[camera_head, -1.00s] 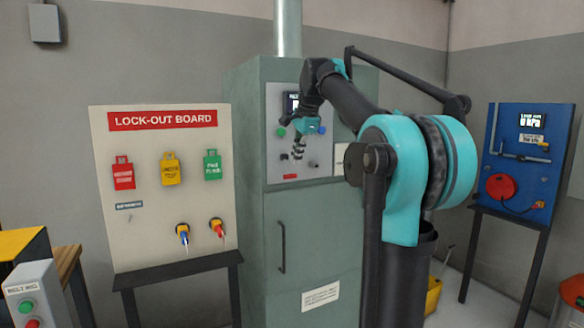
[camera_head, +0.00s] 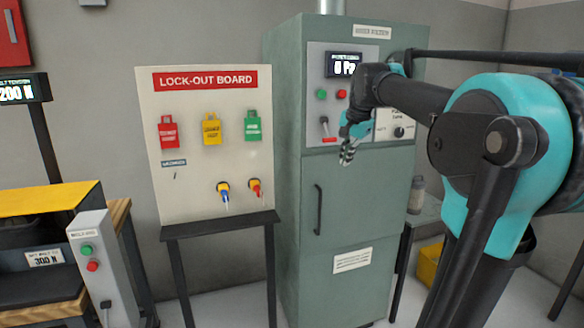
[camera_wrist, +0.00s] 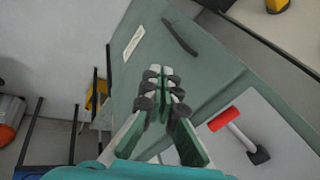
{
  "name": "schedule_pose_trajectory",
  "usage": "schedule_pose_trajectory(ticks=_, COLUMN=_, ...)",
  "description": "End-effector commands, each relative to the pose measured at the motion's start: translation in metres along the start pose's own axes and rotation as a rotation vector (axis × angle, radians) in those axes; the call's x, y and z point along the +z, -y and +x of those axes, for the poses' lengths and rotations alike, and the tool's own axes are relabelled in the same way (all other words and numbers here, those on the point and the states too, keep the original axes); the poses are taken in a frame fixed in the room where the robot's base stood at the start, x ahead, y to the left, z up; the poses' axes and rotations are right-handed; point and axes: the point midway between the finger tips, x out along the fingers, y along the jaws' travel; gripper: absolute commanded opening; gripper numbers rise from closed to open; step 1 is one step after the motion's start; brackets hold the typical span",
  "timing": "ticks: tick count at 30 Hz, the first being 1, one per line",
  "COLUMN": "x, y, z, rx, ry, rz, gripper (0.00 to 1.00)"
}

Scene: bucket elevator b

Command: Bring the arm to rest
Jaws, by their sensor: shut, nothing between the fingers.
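My gripper (camera_head: 347,153) hangs from my arm in front of the green cabinet (camera_head: 295,190), just below its grey control panel (camera_head: 319,115). In the wrist view my gripper (camera_wrist: 163,80) points down along the cabinet front, with its fingers together and nothing between them. My arm reaches in from the right, bent at the large teal joint. The cabinet's display reads about 0 Pa and its door is shut. Whether the fingertips touch the cabinet cannot be told.
The lock-out board (camera_head: 204,140) stands left of the cabinet with red, yellow and green tags and two padlocks. A grey button box (camera_head: 97,265) is at the lower left. A small table with a jar (camera_head: 416,196) and a yellow bin (camera_head: 430,265) stand right of the cabinet.

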Motion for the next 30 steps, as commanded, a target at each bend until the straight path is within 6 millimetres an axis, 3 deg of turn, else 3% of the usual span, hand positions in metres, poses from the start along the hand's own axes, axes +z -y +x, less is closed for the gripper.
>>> schedule_pose_trajectory(ticks=1, x=0.011, y=-0.017, z=0.022, rx=0.005, ry=-0.003, rz=-0.054, gripper=0.00)
schedule_pose_trajectory(ticks=6, x=0.052, y=-0.076, z=0.088, rx=0.023, ry=-0.011, rz=-0.252, gripper=0.00)
schedule_pose_trajectory(ticks=15, x=0.146, y=-0.205, z=0.182, rx=0.060, ry=-0.018, rz=-0.599, gripper=0.00)
schedule_pose_trajectory(ticks=18, x=0.177, y=-0.245, z=0.202, rx=0.071, ry=-0.017, rz=-0.698, gripper=0.00)
schedule_pose_trajectory(ticks=22, x=0.207, y=-0.283, z=0.218, rx=0.081, ry=-0.016, rz=-0.791, gripper=0.00)
schedule_pose_trajectory(ticks=25, x=0.219, y=-0.299, z=0.224, rx=0.086, ry=-0.016, rz=-0.830, gripper=0.00)
schedule_pose_trajectory(ticks=30, x=0.224, y=-0.306, z=0.226, rx=0.088, ry=-0.016, rz=-0.848, gripper=0.00)
